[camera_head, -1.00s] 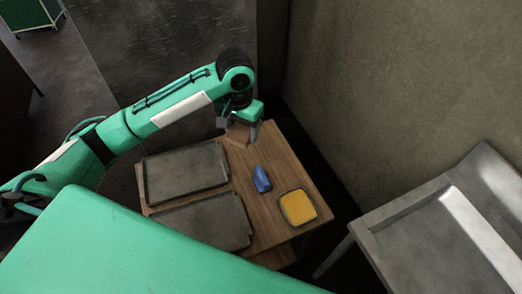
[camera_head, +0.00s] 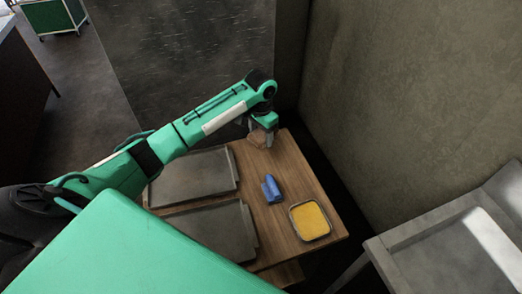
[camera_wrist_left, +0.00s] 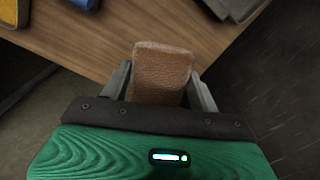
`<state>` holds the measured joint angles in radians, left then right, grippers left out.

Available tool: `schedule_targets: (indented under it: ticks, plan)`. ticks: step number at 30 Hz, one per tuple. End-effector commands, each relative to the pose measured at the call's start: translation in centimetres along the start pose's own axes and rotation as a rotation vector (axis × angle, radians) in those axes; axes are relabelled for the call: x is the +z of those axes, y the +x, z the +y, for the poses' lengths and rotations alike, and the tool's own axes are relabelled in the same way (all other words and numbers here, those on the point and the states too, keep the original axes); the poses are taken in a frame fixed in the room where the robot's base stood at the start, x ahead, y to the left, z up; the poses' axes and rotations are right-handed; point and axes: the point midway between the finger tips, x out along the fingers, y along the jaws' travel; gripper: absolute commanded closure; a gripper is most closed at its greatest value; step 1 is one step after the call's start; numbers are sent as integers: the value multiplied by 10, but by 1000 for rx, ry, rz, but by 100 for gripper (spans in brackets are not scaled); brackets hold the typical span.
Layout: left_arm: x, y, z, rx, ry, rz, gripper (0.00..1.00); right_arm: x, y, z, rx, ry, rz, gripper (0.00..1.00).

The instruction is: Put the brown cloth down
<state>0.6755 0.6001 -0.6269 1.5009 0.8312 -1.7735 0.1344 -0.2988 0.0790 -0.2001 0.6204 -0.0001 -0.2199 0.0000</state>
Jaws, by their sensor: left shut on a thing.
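My left gripper (camera_head: 262,137) is at the far end of the small wooden table (camera_head: 285,165). The brown cloth (camera_wrist_left: 162,75) is between its fingers in the left wrist view, and the gripper is shut on it. In the head view the cloth (camera_head: 257,141) is a small brown patch under the gripper, partly hidden by it. It is over the table's far edge area; I cannot tell whether it touches the wood. My right gripper is not in view.
A blue object (camera_head: 271,188) and a tray of yellow stuff (camera_head: 310,221) are on the table's right side. Two grey metal trays (camera_head: 193,175) (camera_head: 218,232) lie on the left. A wall (camera_head: 400,90) stands to the right, with a metal table (camera_head: 450,240) nearer.

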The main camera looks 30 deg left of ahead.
Motion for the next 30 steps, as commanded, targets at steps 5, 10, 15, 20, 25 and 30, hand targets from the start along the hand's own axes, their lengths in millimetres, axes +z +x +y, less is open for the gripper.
schedule_targets:
  ticks: [5, 10, 15, 20, 25, 30]
  plan:
    - [1, 36, 1, 1, 1, -2, 57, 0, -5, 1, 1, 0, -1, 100]
    - [0, 49, 0, 0, 0, 1, 57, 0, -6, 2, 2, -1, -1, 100]
    - [1, 68, 0, 0, 0, -2, 57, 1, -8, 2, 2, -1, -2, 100]
    - [0, 89, 1, 1, 0, 0, 57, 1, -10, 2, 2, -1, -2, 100]
    - [0, 91, 0, 0, 0, 2, 57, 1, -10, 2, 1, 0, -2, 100]
    - [0, 93, 0, 0, 0, 1, 57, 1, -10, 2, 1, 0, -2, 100]
